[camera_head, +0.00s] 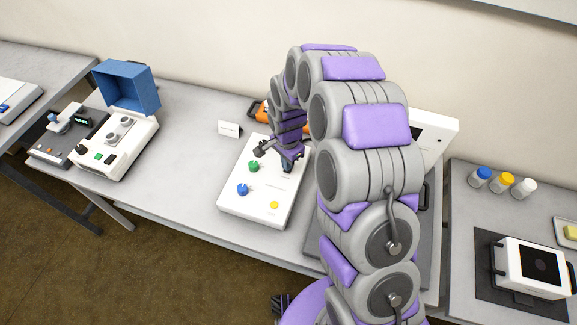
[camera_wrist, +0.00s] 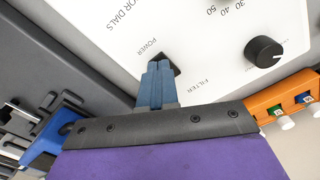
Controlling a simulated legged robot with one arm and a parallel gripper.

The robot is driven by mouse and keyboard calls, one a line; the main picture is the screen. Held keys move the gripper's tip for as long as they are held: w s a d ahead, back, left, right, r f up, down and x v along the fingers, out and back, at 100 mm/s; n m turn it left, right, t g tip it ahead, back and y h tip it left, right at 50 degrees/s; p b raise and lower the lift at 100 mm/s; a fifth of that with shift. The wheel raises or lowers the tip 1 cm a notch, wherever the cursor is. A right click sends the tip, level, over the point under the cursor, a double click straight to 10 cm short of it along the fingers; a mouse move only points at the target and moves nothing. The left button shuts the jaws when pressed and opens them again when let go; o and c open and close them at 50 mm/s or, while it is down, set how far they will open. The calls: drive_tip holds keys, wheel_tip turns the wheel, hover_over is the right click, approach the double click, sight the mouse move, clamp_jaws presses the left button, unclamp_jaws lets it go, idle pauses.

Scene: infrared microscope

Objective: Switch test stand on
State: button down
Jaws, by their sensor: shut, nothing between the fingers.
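A white box with coloured knobs (camera_head: 240,205) lies on the middle table; I take it to be the test stand. It has a green knob (camera_head: 253,166), a blue knob (camera_head: 242,189) and a yellow button (camera_head: 274,205). In the wrist view its white panel (camera_wrist: 205,30) carries the words POWER and FILTER and a black dial (camera_wrist: 263,52). My gripper (camera_wrist: 160,66) is shut and empty, its blue fingertips at a small dark part beside POWER. The fingertips partly hide that part; I cannot tell if they touch it or how it is set. The gripper (camera_head: 287,167) is over the box's far right part in the head view.
An orange device (camera_wrist: 285,100) lies beside the panel. A small white card (camera_head: 229,129) stands left of the box. A blue open box (camera_head: 128,85) and control units (camera_head: 110,145) stand farther left. Several capped bottles (camera_head: 502,183) are on the right table. My arm hides much of the middle.

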drive_tip(key=shift+f, duration=0.75)
idle(0.3)
drive_tip(key=shift+r+p, duration=1.15)
drive_tip(key=shift+r, duration=2.3)
drive_tip(key=shift+r, duration=0.1)
drive_tip(key=s+d+r+n+g, duration=0.1)
drive_tip(key=s+d+r+n, duration=0.25)
drive_tip(key=s+r, duration=0.5)
drive_tip(key=s+d+r+n, duration=0.3)
drive_tip(key=s+d+r, duration=0.1)
drive_tip(key=s+r, duration=0.4)
drive_tip(key=s+d+r+n, duration=0.1)
drive_tip(key=s+n, duration=0.1)
drive_tip(key=s, duration=0.7)
drive_tip(key=s+d+r+n, duration=0.1)
drive_tip(key=s+d+n, duration=0.1)
drive_tip(key=s, duration=0.7)
drive_tip(key=shift+s+r+g, duration=0.3)
drive_tip(key=shift+r+g, duration=0.05)
drive_tip(key=shift+g, duration=0.05)
